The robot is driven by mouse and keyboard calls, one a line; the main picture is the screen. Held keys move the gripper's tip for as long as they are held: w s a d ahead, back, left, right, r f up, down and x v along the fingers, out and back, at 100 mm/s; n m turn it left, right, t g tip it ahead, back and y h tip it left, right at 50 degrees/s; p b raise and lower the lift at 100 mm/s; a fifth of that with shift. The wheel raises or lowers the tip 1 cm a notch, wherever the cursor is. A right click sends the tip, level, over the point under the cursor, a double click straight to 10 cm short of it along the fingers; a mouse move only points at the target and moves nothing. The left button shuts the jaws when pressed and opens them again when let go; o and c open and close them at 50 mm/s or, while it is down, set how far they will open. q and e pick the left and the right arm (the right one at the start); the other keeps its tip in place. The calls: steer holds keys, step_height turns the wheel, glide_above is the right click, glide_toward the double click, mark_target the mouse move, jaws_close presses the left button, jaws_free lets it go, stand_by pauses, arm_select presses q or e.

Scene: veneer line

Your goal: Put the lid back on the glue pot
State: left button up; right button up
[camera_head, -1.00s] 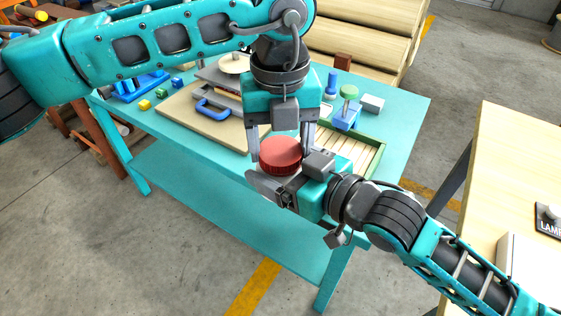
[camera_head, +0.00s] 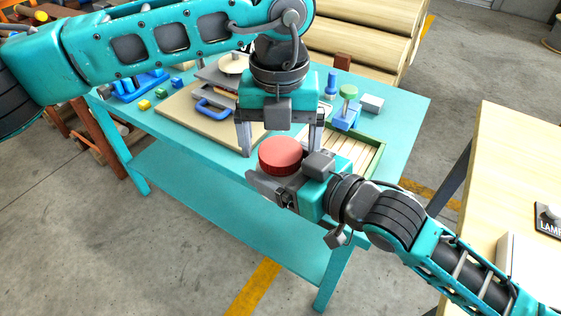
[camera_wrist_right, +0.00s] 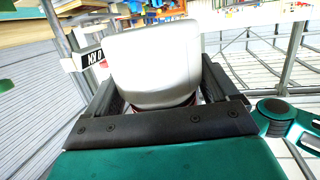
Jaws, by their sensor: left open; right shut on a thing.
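The white glue pot (camera_wrist_right: 155,65) is between the jaws of my right gripper (camera_wrist_right: 160,100), which is shut on it. In the head view my right gripper (camera_head: 279,184) holds it in front of the bench, with the pot body mostly hidden. The red lid (camera_head: 280,155) sits on top of the pot and looks level. A sliver of its red edge (camera_wrist_right: 190,101) shows in the right wrist view. Whether its thread is fully engaged cannot be told. My left gripper (camera_head: 280,147) is open and points down above the lid, its fingers wide apart on either side and clear of it.
A light wooden table (camera_head: 510,160) stands at the right. Open floor lies in front.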

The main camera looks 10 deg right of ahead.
arm_select(q)
steer(key=shift+r, duration=2.25)
steer(key=shift+c, duration=0.3)
steer(key=n, duration=0.1)
steer(key=r+n, duration=0.1)
steer(key=n, duration=0.1)
steer(key=shift+r, duration=0.3)
step_height(320, 180, up, 2)
steer(key=n, duration=0.4)
steer(key=shift+n, duration=0.4)
steer(key=shift+f, duration=3.95)
